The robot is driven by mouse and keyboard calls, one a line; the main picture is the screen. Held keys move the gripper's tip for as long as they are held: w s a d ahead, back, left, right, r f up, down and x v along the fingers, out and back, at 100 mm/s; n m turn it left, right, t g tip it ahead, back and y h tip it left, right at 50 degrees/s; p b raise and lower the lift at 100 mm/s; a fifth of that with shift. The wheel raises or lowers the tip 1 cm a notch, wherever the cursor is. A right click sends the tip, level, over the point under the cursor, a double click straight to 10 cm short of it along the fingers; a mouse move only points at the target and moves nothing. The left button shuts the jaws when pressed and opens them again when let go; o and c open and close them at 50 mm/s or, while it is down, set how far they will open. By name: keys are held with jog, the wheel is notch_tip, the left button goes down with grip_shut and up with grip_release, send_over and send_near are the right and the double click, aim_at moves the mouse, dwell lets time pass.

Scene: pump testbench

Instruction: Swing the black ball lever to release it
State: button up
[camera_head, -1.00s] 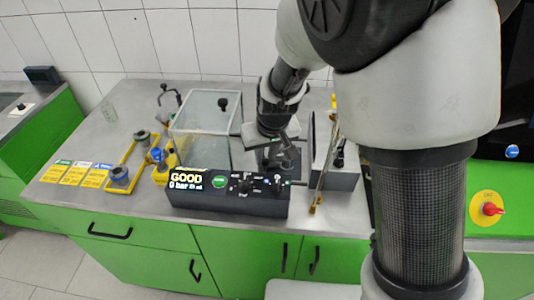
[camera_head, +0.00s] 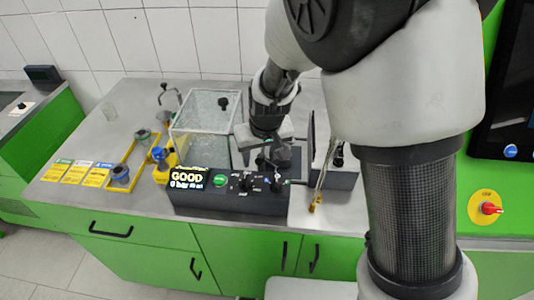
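My gripper (camera_head: 266,153) hangs at the right part of the dark pump testbench (camera_head: 228,201), just behind its front control panel. Its fingers are small and dark against the bench, so I cannot tell whether they are open or shut, or touch anything. Dark knobs stand on the panel below it, one to the left (camera_head: 245,184) and one to the right (camera_head: 277,185). I cannot single out the black ball lever for certain; my gripper and arm cover part of that area. The panel display (camera_head: 187,178) reads GOOD and 0 bar.
A clear box (camera_head: 205,118) with a black knob stands left of my gripper. A dark upright panel and a grey block (camera_head: 343,178) stand to the right. Yellow frames with blue-grey parts (camera_head: 121,173) and label cards (camera_head: 76,174) lie on the left counter.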

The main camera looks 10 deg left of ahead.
aim_at(260, 159)
jog(key=shift+o, duration=1)
jog(key=shift+r+p, duration=2.3)
jog(key=shift+r, duration=0.75)
